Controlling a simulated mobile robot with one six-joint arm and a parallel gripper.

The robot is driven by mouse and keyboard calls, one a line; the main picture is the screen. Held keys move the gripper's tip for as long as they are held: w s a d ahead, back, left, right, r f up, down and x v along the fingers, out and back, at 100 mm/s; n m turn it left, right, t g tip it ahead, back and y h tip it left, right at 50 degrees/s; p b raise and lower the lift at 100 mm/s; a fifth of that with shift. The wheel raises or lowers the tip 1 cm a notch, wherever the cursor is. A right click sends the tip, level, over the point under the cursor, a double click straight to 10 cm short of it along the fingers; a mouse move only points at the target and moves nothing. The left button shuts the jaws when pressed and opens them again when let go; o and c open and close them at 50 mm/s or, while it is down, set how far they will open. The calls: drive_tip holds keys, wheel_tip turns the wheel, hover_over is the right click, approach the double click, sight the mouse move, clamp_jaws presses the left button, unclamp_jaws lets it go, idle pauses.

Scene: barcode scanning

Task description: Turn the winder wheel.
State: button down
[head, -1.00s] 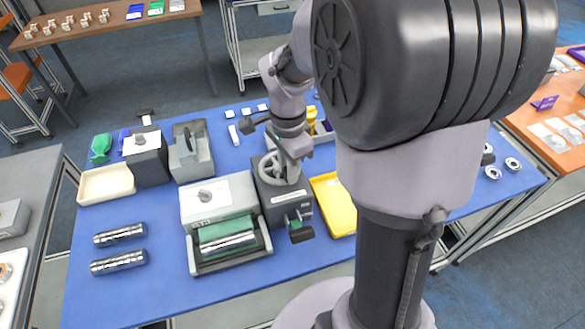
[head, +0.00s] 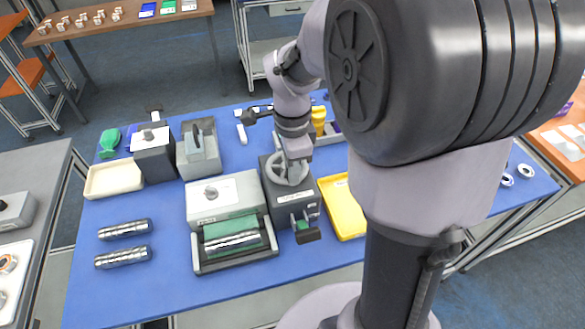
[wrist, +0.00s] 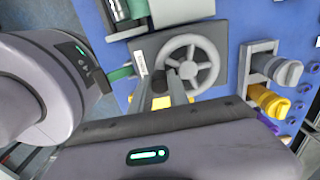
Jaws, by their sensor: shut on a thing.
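The winder wheel (wrist: 190,62) is a pale grey spoked wheel on top of a dark box-shaped winder (wrist: 218,40). In the head view the wheel (head: 281,170) shows partly behind my gripper (head: 298,157). The winder's front (head: 297,205) carries a small label and a green and dark part.
Two metal cylinders (head: 123,256) lie at the left of the blue table (head: 160,285). Yellow and grey fittings (wrist: 270,102) stand near the wheel.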

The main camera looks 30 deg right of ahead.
drive_tip(key=c, duration=1.3)
unclamp_jaws()
drive_tip(key=shift+o, duration=0.2)
wheel_tip(320, 180, up, 18)
drive_tip(key=p, duration=0.6)
drive_tip(key=shift+f, duration=0.25)
drive_tip(key=s+a+f+n+t+y+b, duration=0.2)
drive_tip(key=s+a+f+n+t+b, duration=0.3)
drive_tip(key=s+a+f+n+b, duration=0.5)
drive_tip(key=s+a+n, duration=0.1)
drive_tip(key=s+n, duration=0.3)
drive_tip(key=n, duration=0.2)
drive_tip(key=shift+a+f+t, duration=0.4)
